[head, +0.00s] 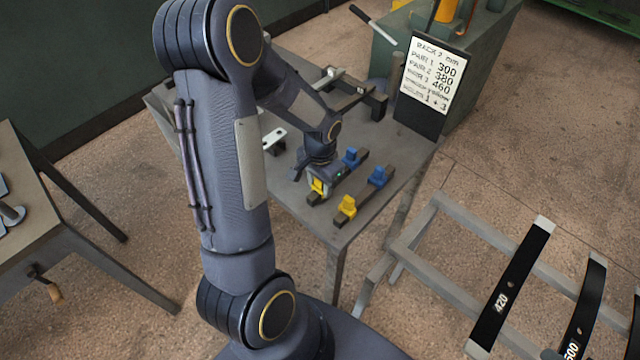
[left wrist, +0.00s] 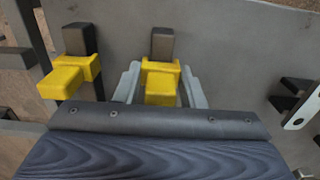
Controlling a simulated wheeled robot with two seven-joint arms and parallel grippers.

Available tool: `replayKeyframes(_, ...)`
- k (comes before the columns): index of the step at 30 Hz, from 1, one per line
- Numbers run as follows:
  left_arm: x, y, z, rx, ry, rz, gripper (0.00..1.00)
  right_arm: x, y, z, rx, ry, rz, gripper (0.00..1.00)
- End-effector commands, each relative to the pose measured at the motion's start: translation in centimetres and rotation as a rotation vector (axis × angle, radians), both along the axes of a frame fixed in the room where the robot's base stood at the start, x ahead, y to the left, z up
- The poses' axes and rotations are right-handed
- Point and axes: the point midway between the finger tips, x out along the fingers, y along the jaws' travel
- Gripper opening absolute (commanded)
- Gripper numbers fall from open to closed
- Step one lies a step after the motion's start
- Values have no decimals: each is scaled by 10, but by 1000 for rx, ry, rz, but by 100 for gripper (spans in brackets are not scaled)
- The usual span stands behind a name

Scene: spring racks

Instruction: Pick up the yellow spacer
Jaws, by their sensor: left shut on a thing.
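My left gripper (head: 318,180) is low over the table and shut on a yellow spacer (head: 318,188). In the left wrist view the same yellow spacer (left wrist: 160,85) lies between the two grey fingers of my left gripper (left wrist: 161,88), at the end of a dark bar (left wrist: 162,42). I cannot tell whether it is clear of the bar. A second yellow spacer (head: 347,206) sits on the neighbouring bar and also shows at the left in the left wrist view (left wrist: 70,76). My right gripper is not in view.
Blue spacers (head: 352,158) (head: 377,177) sit farther along the two bars on the grey table (head: 300,203). A sign board (head: 432,85) stands at the table's back right. A rack with numbered dark leaf strips (head: 512,285) is at the right. Another table (head: 45,245) stands at the left.

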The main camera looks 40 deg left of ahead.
Motion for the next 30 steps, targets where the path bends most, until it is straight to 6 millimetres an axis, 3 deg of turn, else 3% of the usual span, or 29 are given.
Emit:
replayKeyframes(8,1,0,3,1,-2,0,22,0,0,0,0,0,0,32)
replayKeyframes(15,1,0,32,0,-6,1,22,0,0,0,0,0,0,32)
replayKeyframes(24,-31,-46,95,-1,-9,-6,22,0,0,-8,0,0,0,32)
replayKeyframes(30,-58,-84,113,0,-5,-6,22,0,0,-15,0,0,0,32)
